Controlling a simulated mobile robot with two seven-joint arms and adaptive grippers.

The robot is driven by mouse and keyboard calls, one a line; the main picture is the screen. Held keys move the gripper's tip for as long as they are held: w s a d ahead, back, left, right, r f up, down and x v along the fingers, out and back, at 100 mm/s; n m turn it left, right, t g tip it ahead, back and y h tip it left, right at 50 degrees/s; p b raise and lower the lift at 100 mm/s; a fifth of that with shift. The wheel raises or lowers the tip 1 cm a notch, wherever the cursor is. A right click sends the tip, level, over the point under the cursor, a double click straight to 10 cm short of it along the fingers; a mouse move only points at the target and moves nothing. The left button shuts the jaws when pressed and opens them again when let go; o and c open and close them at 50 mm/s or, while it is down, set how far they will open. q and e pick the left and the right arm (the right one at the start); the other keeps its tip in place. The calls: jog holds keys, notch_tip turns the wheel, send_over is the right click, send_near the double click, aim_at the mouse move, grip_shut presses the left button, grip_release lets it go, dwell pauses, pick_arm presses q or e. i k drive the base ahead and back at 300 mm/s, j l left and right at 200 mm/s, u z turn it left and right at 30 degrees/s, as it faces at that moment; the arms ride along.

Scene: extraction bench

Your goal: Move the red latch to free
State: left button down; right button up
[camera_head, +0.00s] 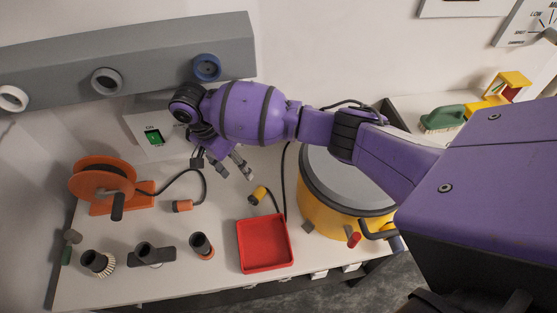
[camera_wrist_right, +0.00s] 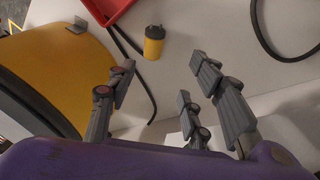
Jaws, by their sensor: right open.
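A small red latch (camera_head: 354,240) sits low on the front side of the yellow drum (camera_head: 325,203), which has a grey lid. My right gripper (camera_head: 224,167) hangs open and empty over the back of the bench, to the left of the drum and well apart from the latch. In the right wrist view its open fingers (camera_wrist_right: 160,80) have nothing between them. The drum's yellow wall (camera_wrist_right: 60,60) fills the left of that view, but the latch does not show there. My left gripper is out of view.
A yellow-ended hose plug (camera_head: 258,194) and a red tray (camera_head: 265,244) lie on the bench left of the drum. An orange reel (camera_head: 101,178) and several dark brush-like tools stand farther left. A black handle (camera_head: 380,232) sticks out near the latch.

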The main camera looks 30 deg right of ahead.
aim_at(353, 238)
jog(key=k, duration=1)
